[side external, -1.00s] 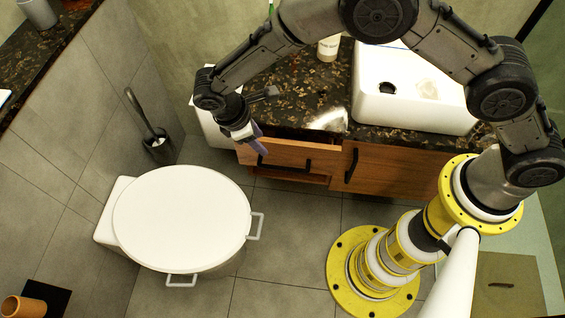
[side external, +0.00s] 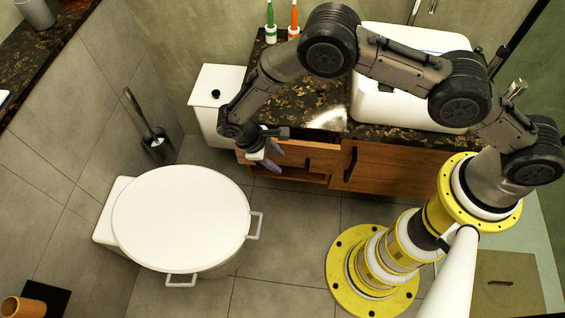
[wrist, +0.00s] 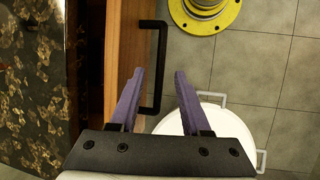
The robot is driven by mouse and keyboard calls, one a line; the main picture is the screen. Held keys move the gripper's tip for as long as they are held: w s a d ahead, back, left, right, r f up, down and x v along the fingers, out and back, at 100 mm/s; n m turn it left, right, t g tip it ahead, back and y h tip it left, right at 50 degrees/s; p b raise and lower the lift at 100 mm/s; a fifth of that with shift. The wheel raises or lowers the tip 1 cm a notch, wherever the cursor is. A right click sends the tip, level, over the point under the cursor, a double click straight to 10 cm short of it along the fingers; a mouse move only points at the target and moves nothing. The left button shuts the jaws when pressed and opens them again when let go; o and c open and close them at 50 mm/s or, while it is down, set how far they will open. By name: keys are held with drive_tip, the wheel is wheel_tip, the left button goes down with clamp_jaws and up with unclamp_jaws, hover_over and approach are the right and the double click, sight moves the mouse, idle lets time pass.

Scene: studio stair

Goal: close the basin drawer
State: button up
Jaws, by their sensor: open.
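The basin drawer (side external: 322,158) is a wooden front under the dark speckled counter in the side view, standing out from the cabinet. In the wrist view its wooden front (wrist: 124,45) and black bar handle (wrist: 158,70) stand at the left of centre. My gripper (side external: 268,168) is at the drawer's left part and hides some of the front and handle. In the wrist view, my gripper (wrist: 158,75) has its two purple fingers apart, with nothing held. The handle's near end shows between the fingers. I cannot tell whether they touch it.
The toilet with its round white lid (side external: 180,218) stands left of the drawer. A white bin (side external: 216,95) is beside the cabinet, and a toilet brush (side external: 153,135) is by the wall. Toothbrushes and a white basin (side external: 415,95) are on the counter. Grey floor before the cabinet is clear.

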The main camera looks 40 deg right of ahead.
sight(286, 167)
drive_tip(key=shift+x, duration=2.05)
drive_tip(key=shift+c, duration=0.2)
clamp_jaws()
drive_tip(key=shift+w+r, duration=0.1)
